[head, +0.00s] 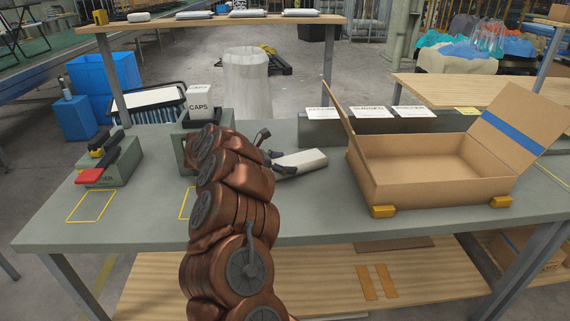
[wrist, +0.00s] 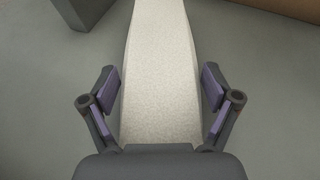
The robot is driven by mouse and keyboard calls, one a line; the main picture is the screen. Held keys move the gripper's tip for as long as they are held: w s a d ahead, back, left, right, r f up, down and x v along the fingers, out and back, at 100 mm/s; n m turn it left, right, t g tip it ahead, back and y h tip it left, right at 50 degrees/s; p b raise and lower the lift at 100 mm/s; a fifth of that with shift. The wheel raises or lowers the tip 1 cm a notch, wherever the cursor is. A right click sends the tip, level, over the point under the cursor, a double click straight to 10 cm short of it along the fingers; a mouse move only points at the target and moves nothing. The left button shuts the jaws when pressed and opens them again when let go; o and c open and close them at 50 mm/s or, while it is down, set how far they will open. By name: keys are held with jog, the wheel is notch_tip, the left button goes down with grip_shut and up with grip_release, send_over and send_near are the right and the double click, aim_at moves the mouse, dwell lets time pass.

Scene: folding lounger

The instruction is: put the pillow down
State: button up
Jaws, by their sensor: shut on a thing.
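The pillow (head: 302,161), a small off-white cushion, is at my gripper (head: 274,157) over the middle of the grey table (head: 300,220). In the wrist view the pillow (wrist: 157,60) runs straight away from the palm, between the two purple-padded fingers of my gripper (wrist: 157,88). My gripper is shut on it. I cannot tell whether its underside touches the table. My arm hides part of the table to the left of it.
An open cardboard box (head: 430,195) stands right of the pillow, held by yellow corner blocks. A grey bin with labelled cards (head: 365,130) is behind. A CAPS holder (head: 199,103) and a red-handled tool on a stand (head: 110,165) are left.

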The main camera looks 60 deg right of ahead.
jog(key=o, duration=1)
jog(key=shift+c, duration=0.2)
jog(key=shift+r+p, duration=0.2)
jog(key=shift+p, duration=0.2)
jog(key=b+v, duration=0.2)
jog(key=v, duration=0.8)
jog(key=shift+w+a, duration=0.2)
jog(key=shift+a, duration=0.05)
jog(key=shift+w+a+r, duration=0.2)
jog(key=shift+a, duration=0.25)
jog(key=shift+s, duration=0.1)
